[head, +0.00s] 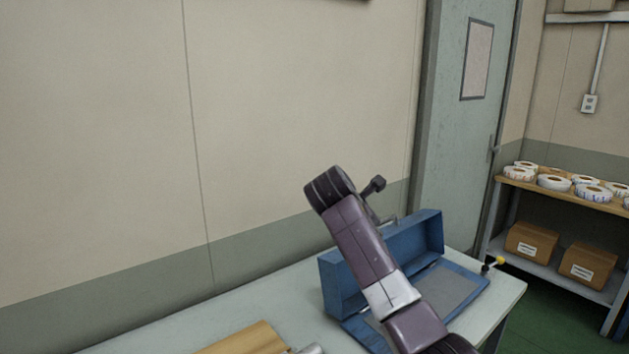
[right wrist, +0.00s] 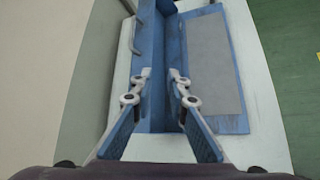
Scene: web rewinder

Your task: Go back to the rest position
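My right arm rises from the bottom right in the head view, in front of the blue machine (head: 340,290). Its gripper cannot be made out there. In the right wrist view my right gripper (right wrist: 160,74) shows two fingers with a gap between the tips and nothing held. The fingers appear over the blue machine (right wrist: 222,122), with its grey flat panel (right wrist: 208,62) to their right. Whether they touch it cannot be told. My left gripper is not in view.
The blue machine stands on a pale table (head: 230,318). A crank with a yellow knob (head: 499,261) sticks out right. A shelf (head: 518,184) with white rolls and cardboard boxes (head: 530,243) stands right, beside a door (head: 455,150).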

